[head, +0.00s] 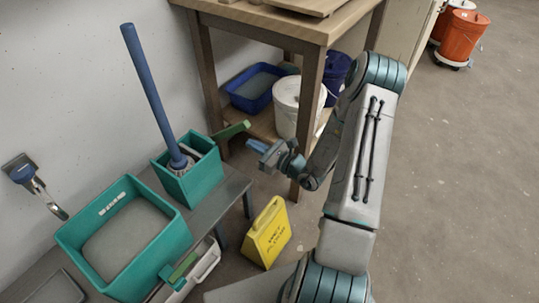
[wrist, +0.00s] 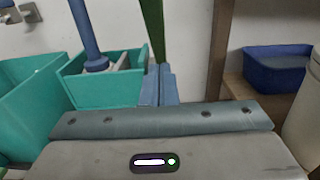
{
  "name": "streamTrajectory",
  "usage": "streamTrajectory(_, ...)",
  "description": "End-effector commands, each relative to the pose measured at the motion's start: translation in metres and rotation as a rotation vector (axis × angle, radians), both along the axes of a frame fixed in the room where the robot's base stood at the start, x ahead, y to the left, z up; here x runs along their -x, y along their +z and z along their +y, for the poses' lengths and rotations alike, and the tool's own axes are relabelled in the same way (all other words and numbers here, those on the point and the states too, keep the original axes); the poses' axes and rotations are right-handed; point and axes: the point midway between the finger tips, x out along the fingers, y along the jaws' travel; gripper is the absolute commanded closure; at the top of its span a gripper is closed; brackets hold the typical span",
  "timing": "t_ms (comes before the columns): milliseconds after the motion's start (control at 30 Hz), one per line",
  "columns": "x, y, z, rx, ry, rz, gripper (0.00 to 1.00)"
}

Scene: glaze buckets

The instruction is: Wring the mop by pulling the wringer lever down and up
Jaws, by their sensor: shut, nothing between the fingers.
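The mop's blue handle (head: 147,90) leans up out of a small teal wringer bucket (head: 190,180) on a low grey bench. The mop also shows at the upper left of the wrist view (wrist: 86,35), its lower end inside the teal bucket (wrist: 105,88). A green lever (head: 232,129) sticks out at the bucket's right side and rises as an upright bar in the wrist view (wrist: 153,28). My gripper (head: 252,144) is shut and empty, just right of the lever. Its fingertips (wrist: 160,72) overlap the lever's lower part in the wrist view; I cannot tell whether they touch.
A larger teal tub (head: 125,250) stands left on the bench (head: 232,190). A yellow floor sign (head: 268,235) stands below my arm. A wooden table (head: 315,30) rises behind, with a white bucket (head: 292,105) and blue tub (head: 252,90) underneath.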

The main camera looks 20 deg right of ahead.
Motion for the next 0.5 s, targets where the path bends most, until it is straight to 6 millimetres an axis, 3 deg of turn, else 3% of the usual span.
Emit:
streamTrajectory(200, -0.014, 0.021, 0.010, 0.002, 0.001, -0.003, 1.00)
streamTrajectory(500, -0.018, 0.027, 0.013, 0.000, -0.001, -0.001, 1.00)
